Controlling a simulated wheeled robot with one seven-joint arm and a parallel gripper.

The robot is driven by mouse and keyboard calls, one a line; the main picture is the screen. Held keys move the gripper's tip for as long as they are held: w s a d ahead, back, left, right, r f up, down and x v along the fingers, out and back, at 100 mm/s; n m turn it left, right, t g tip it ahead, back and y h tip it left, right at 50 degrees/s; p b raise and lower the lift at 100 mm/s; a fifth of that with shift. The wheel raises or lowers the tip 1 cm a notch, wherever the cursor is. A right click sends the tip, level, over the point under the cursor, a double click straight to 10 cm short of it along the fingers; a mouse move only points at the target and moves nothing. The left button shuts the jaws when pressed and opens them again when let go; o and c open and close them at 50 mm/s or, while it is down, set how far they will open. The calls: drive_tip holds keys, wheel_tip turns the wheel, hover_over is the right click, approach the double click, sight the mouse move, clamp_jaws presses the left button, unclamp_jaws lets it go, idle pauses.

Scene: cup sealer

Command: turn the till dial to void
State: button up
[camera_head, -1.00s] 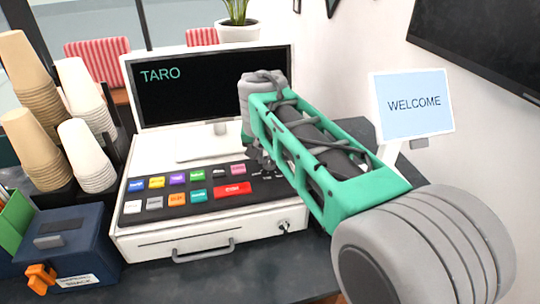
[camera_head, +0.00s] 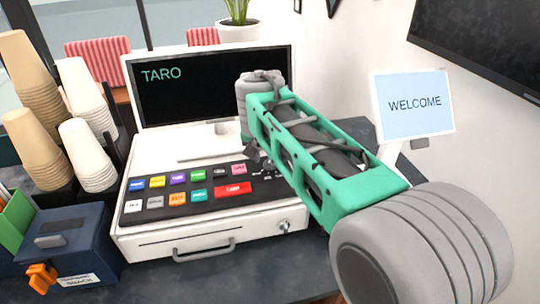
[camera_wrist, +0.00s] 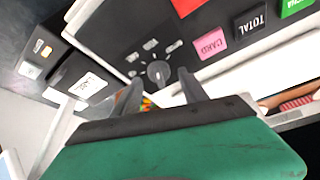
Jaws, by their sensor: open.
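The till (camera_head: 200,228) is a white register with coloured keys and a black screen (camera_head: 215,84) reading TARO. Its dial (camera_wrist: 159,72) is a dark round knob with a pale pointer mark, ringed by small labels too blurred to read, in the wrist view. My gripper (camera_wrist: 158,88) is open, its two dark fingers reaching toward the near side of the dial, one on either side in the picture. I cannot tell whether they touch it. In the head view my green and grey arm hides most of the dial area.
A WELCOME display (camera_head: 415,105) stands right of the till. Stacked paper cups (camera_head: 88,155) and a dark blue box (camera_head: 68,240) stand at the left. The screen rises close behind the keys. The pink CARD key (camera_wrist: 210,44) lies close to the dial.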

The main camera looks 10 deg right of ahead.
drive_tip(key=v, duration=0.7)
drive_tip(key=shift+s+r, duration=0.15)
drive_tip(key=shift+r, duration=0.2)
